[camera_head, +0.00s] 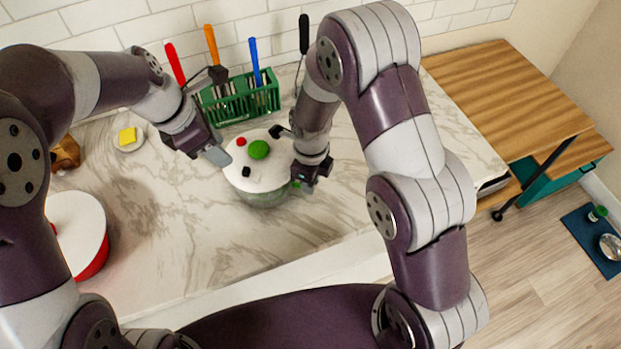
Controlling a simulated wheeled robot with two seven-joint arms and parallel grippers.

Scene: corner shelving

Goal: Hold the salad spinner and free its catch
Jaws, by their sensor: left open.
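The salad spinner (262,180) stands upright on the marble counter, with a white lid and a see-through greenish bowl. Its lid carries a green knob (259,149), a small red button (240,141) and a small black button (246,171). I cannot tell which of these is the catch. My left gripper (213,153) is open and empty at the left edge of the lid, close to the red button. My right gripper (302,180) is at the spinner's right side and hides part of its rim. I cannot tell whether it touches the spinner or how its fingers stand.
A green rack (240,103) with red-, orange- and blue-handled utensils stands behind the spinner. A red pot with a white lid (75,230) is at the left, and a yellow block (127,136) lies on a small dish. The counter (190,240) in front is clear.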

